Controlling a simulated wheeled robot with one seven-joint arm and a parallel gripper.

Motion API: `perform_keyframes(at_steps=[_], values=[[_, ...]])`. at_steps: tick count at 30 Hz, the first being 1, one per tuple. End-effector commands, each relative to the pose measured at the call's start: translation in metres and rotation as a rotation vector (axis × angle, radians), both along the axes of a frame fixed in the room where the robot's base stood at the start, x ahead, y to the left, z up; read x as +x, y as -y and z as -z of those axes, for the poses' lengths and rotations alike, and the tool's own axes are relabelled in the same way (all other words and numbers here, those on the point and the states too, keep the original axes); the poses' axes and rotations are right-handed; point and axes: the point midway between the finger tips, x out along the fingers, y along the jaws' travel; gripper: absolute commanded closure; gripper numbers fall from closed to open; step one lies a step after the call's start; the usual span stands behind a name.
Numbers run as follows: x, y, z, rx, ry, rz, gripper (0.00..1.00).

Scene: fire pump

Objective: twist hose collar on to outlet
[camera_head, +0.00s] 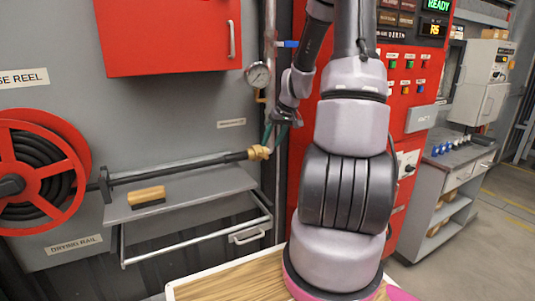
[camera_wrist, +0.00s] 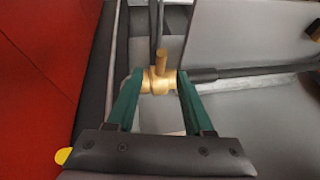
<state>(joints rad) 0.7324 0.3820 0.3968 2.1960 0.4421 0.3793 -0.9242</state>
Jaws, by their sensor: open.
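The brass hose collar (camera_head: 258,152) is at the right end of the dark straight hose (camera_head: 185,169), beside a vertical pipe. In the wrist view the brass collar (camera_wrist: 158,84) has a short peg standing up from it, and the dark hose (camera_wrist: 245,72) runs off to the right. My gripper (camera_head: 277,132) is just above and right of the collar. In the wrist view the green fingers of my gripper (camera_wrist: 160,76) are open, one on each side of the collar. I cannot tell whether they touch it. The outlet cannot be made out clearly behind the left finger.
A grey shelf (camera_head: 180,199) with a wooden-backed brush (camera_head: 147,196) sits below the hose. A red hose reel (camera_head: 70,140) is at the left. A pressure gauge (camera_head: 258,75) is on the vertical pipe (camera_head: 270,40). A red control panel (camera_head: 404,90) stands behind my arm.

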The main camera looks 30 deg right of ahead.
Motion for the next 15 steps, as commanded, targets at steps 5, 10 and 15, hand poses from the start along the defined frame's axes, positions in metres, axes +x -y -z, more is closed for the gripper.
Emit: perform_keyframes(at_steps=[5, 10, 15], values=[[0.013, -0.007, 0.032, 0.003, -0.003, -0.002, 0.48], [0.022, -0.010, 0.051, 0.001, -0.001, -0.001, 0.48], [0.025, -0.012, 0.059, 0.000, 0.000, 0.001, 0.48]])
